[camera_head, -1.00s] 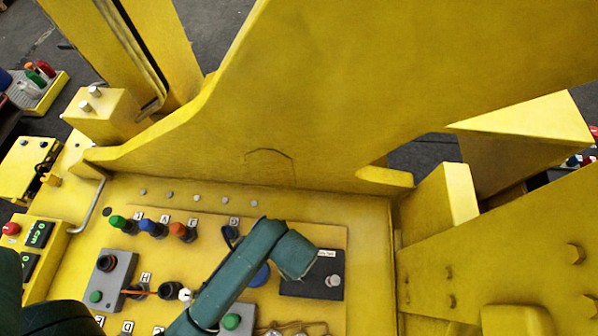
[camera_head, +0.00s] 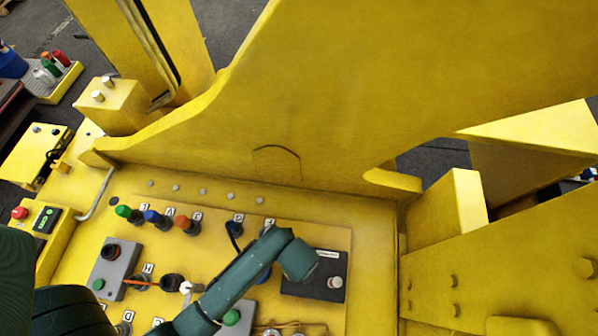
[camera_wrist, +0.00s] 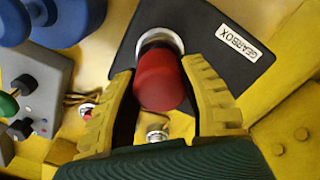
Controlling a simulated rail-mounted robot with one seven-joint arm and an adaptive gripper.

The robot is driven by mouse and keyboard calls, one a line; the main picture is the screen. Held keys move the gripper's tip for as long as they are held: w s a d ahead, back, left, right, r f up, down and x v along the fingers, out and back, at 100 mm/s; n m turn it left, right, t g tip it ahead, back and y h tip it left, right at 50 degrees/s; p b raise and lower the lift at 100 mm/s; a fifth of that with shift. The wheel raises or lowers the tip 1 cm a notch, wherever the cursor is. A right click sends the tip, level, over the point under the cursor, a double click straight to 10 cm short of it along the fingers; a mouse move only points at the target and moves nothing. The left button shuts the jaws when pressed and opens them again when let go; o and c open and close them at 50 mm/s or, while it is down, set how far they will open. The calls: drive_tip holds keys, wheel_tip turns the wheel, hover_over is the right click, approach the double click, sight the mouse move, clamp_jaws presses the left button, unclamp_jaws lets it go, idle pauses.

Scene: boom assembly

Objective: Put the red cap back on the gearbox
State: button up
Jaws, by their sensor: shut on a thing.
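In the wrist view my gripper (camera_wrist: 158,72) has its two yellow ribbed fingers on either side of the red cap (camera_wrist: 160,82) and is shut on it. The cap's far end overlaps the silver ring (camera_wrist: 160,38) on the dark plate of the gearbox (camera_wrist: 205,75), which has a white GEARBOX label (camera_wrist: 234,43). I cannot tell whether the cap is seated in the ring or just in front of it. In the head view the gearbox plate (camera_head: 305,285) shows right of my arm. My fingers and the cap are not visible there.
Blue round parts (camera_wrist: 65,20) and a grey switch box (camera_wrist: 32,85) lie left of the gearbox in the wrist view. In the head view a tall yellow wall (camera_head: 340,120) rises behind the panel, and coloured connectors (camera_head: 155,218) stand at its left.

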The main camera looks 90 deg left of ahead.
drive_tip(key=shift+f, duration=0.55)
drive_tip(key=o, duration=1.2)
drive_tip(key=shift+c, duration=0.2)
drive_tip(key=shift+r, duration=0.1)
wheel_tip(320, 180, up, 12)
drive_tip(key=shift+d+f, duration=0.1)
